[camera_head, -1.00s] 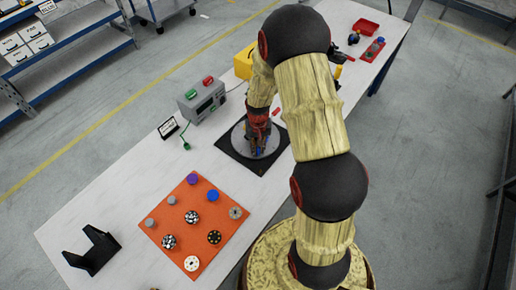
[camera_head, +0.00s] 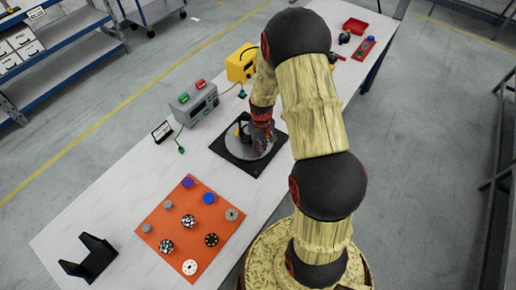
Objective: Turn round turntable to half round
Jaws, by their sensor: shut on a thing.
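The round turntable (camera_head: 238,149) is a grey disc on a black square base (camera_head: 246,168) on the white table. A small dark upright piece (camera_head: 243,121) shows at its back left edge. My gripper (camera_head: 264,148) points down over the right part of the disc. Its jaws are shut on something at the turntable. The arm and fingers hide the exact contact, so I cannot tell which part is held.
An orange mat (camera_head: 180,232) with several small discs and pucks lies in front. A black bracket (camera_head: 90,258) stands at the near left. A grey box with red and green buttons (camera_head: 194,103) and a yellow case (camera_head: 241,63) stand behind. A red tray (camera_head: 355,26) lies farther back.

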